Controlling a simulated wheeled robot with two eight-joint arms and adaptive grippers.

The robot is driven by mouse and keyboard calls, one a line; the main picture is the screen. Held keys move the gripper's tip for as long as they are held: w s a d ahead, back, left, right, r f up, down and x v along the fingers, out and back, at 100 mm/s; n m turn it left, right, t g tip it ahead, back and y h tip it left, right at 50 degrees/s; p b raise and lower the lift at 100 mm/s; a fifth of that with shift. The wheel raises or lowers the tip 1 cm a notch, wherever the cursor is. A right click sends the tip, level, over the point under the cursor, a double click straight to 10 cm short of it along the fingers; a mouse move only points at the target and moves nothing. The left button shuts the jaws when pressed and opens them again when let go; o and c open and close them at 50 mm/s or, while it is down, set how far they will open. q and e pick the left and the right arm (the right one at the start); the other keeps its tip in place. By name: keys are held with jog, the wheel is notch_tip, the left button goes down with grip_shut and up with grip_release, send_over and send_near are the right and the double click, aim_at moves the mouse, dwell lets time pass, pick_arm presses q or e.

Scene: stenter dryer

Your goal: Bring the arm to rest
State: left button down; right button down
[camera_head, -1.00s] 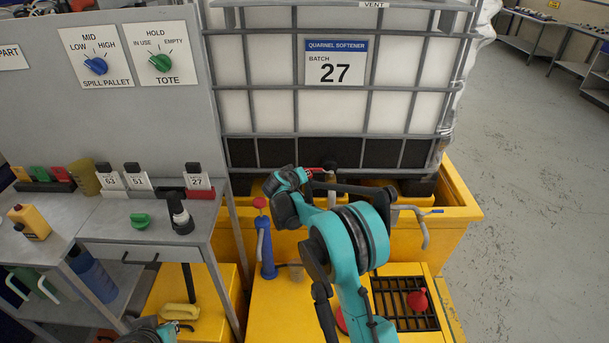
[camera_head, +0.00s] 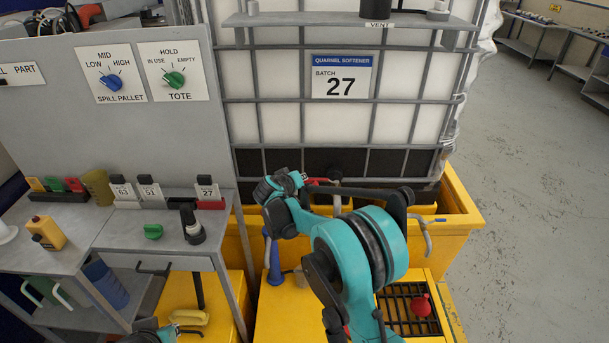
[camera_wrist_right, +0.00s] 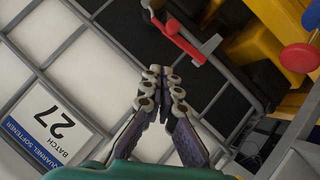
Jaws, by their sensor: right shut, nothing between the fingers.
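My right arm is teal and black and reaches up in front of the white caged tote (camera_head: 400,110). My right gripper (camera_head: 300,179) is partly hidden by its own wrist in the head view. In the right wrist view its fingers (camera_wrist_right: 163,88) are together and empty. The tote's outlet valve with a red handle (camera_wrist_right: 186,42) lies beyond the fingertips, apart from them in the picture. It also shows beside the gripper in the head view (camera_head: 320,182). A teal part of my left arm (camera_head: 150,332) shows at the bottom edge; its fingers are not clear.
The yellow spill pallet (camera_head: 462,215) stands under the tote, with a grating (camera_head: 395,315) and red knob (camera_head: 420,305) in front. A blue-handled pump (camera_head: 274,262) is left of my arm. A grey bench (camera_head: 120,232) with bottles and tags stands left. Open floor (camera_head: 540,200) lies right.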

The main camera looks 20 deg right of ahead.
jog(key=s+r+g+y, duration=0.1)
jog(key=s+r+y, duration=0.15)
jog(key=s, duration=0.75)
jog(key=s+r+g+y, duration=0.1)
jog(key=s+r, duration=0.3)
jog(key=s, duration=0.6)
jog(key=s+a+f+y, duration=0.2)
jog(key=s, duration=0.9)
jog(key=s+a+f+y, duration=0.1)
jog(key=s+f+y, duration=0.1)
jog(key=s, duration=0.8)
jog(key=shift+s+a+f+g, duration=0.3)
jog(key=shift+s+a+f, duration=0.1)
jog(key=shift+f, duration=0.2)
